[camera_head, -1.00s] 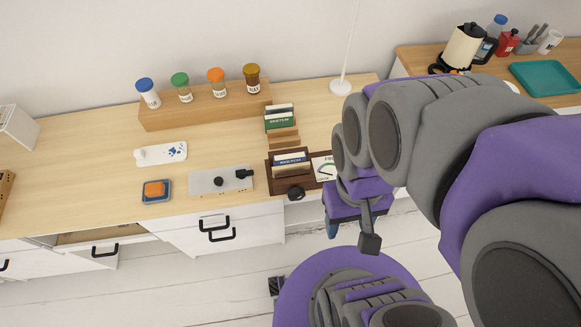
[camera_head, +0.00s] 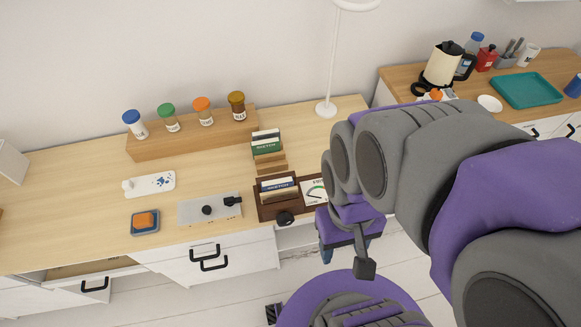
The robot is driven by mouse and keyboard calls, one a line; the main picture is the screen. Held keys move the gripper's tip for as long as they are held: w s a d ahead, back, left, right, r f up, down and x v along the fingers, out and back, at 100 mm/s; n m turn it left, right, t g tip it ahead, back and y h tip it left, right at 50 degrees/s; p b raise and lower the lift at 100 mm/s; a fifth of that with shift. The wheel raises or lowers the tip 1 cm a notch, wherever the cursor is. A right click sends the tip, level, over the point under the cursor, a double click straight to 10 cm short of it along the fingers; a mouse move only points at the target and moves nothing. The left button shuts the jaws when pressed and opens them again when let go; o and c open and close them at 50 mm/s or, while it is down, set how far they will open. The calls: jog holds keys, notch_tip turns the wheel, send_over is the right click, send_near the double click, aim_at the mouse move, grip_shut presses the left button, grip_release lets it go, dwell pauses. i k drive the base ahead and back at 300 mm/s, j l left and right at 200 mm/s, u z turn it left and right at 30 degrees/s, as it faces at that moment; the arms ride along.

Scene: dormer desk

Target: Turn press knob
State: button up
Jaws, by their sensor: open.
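A dark brown stand (camera_head: 265,208) sits at the front edge of the wooden desk. It carries small boxes and a white dial card (camera_head: 314,190). A round black knob (camera_head: 285,218) is on its front. A grey metal plate (camera_head: 190,212) to its left has a small black knob (camera_head: 207,210) and a black lever (camera_head: 232,201). I cannot tell for certain which knob is the press knob. My gripper (camera_head: 345,250) is open, low in front of the desk and to the right of the stand. It touches none of these; its fingertips are partly hidden by my arm.
An orange button block (camera_head: 145,221) and a white pawprint plate (camera_head: 150,185) lie to the left. A wooden rack (camera_head: 190,137) with capped jars stands behind. A slim white lamp (camera_head: 328,107) rises at the back. Black-handled drawers (camera_head: 206,260) are below the desk front.

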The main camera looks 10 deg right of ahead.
aim_at(285, 219)
jog(key=k+j, duration=0.3)
jog(key=j, duration=0.15)
jog(key=k+j, duration=0.3)
jog(key=j, duration=0.15)
jog(key=k+j, duration=0.35)
jog(key=i+j+z, duration=0.05)
jog(key=j, duration=0.05)
